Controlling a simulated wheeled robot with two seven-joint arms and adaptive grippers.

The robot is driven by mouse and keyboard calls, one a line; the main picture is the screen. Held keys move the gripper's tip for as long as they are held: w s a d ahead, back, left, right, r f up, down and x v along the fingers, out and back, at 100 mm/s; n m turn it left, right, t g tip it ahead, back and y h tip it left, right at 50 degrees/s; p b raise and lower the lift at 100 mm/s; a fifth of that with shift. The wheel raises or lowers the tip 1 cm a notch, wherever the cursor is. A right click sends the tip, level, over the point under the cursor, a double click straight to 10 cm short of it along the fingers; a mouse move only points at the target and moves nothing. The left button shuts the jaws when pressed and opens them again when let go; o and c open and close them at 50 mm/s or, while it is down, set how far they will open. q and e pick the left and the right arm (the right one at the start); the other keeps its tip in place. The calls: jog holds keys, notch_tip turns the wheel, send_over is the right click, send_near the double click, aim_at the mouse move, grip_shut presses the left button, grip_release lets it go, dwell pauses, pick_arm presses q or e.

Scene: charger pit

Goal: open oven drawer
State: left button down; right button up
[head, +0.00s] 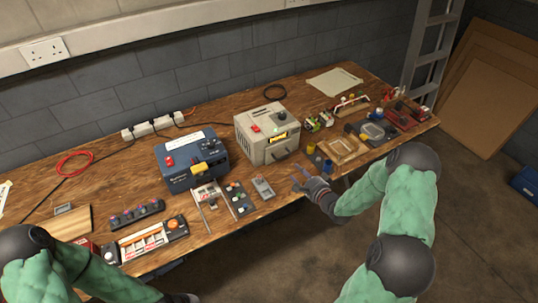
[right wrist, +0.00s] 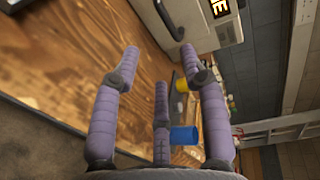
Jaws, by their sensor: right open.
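The oven is a beige box (head: 262,128) with a red button, a dark knob and a lit yellow display, on the wooden bench in the head view. A dark bar handle (head: 284,153) is low on its front, and the front looks shut. In the right wrist view the handle (right wrist: 168,20) and oven front (right wrist: 215,22) are at the top. My right gripper (head: 298,176) is in front of the oven, at the bench's front edge. Its purple fingers (right wrist: 160,75) are spread, empty, and apart from the handle. My left arm is at bottom left; only a dark sliver of its hand shows.
A blue cup (right wrist: 184,135) and a yellow cup (right wrist: 182,85) are close to my right fingers. A wooden tray (head: 343,148) is to the right. A blue box (head: 190,160) and a small grey device (head: 263,188) are left of my right gripper.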

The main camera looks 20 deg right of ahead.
aim_at(284, 156)
jog(key=shift+w+r, duration=0.15)
jog(key=shift+w, duration=0.65)
jog(key=b+x, duration=0.3)
jog(key=x, duration=0.5)
jog(key=shift+w, duration=1.05)
jog(key=shift+c, duration=0.3)
jog(key=shift+a, duration=0.1)
grip_shut()
